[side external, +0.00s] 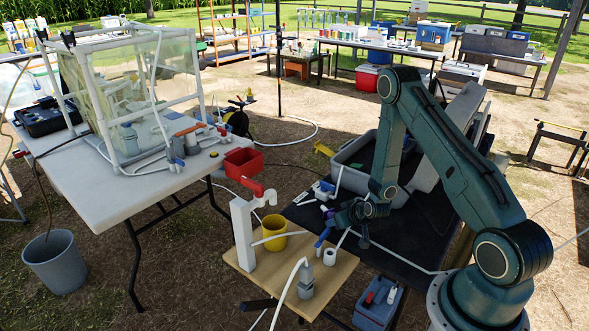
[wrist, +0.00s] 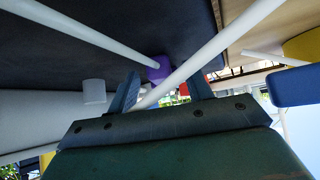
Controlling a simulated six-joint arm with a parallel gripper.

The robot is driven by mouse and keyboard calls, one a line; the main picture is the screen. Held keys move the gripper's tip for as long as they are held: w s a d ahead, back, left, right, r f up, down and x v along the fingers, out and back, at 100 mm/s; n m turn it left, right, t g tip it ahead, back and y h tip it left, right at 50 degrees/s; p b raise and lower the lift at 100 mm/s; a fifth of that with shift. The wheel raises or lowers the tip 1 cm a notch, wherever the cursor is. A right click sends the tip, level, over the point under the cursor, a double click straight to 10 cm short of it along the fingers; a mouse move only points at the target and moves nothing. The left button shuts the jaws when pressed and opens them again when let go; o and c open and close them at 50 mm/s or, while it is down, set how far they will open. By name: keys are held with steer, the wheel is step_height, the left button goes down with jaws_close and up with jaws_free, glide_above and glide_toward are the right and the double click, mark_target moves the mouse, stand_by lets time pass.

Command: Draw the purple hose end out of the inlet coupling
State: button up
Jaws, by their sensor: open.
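The purple hose end (wrist: 159,68) shows in the wrist view just beyond and between my fingertips, with a white hose (wrist: 95,33) running to it from the upper left. My gripper (wrist: 163,88) is open. A second white tube (wrist: 215,48) crosses the gap between the fingers and partly covers the purple piece. I cannot tell whether the fingers touch either one. In the side external view my gripper (side external: 335,216) is low over the black table's near left edge, beside the wooden board. I cannot make out the inlet coupling clearly.
The wooden board (side external: 345,268) bears a white post with a red tap (side external: 252,190), a yellow cup (side external: 273,232) and a grey bottle (side external: 306,280). A blue handle (side external: 322,237) stands close to my gripper. A grey bin (side external: 352,165) sits behind it. A short white cylinder (wrist: 94,92) is near the left finger.

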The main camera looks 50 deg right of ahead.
steer(key=v, duration=1.1)
steer(key=shift+a+r, duration=0.1)
steer(key=shift+r, duration=0.05)
stand_by(0.4)
steer(key=w+a+r+n+y, duration=0.1)
steer(key=a+r+n, duration=0.1)
steer(key=a+r, duration=0.55)
steer(key=w+a+r+n+y, duration=0.15)
steer(key=a+r, duration=0.25)
steer(key=r, duration=0.6)
steer(key=s+a+r+g, duration=0.1)
steer(key=s+a+r, duration=0.1)
steer(key=s+r, duration=0.2)
steer(key=s+a+r, duration=0.2)
steer(key=s+r, duration=0.3)
steer(key=s, duration=0.3)
steer(key=s+a+r+n+g, duration=0.1)
steer(key=s+a+r, duration=0.2)
steer(key=s, duration=0.3)
steer(key=shift+r+g+y, duration=0.3)
steer(key=shift+r+y, duration=0.05)
steer(key=shift+r, duration=0.3)
steer(key=shift+s, duration=0.1)
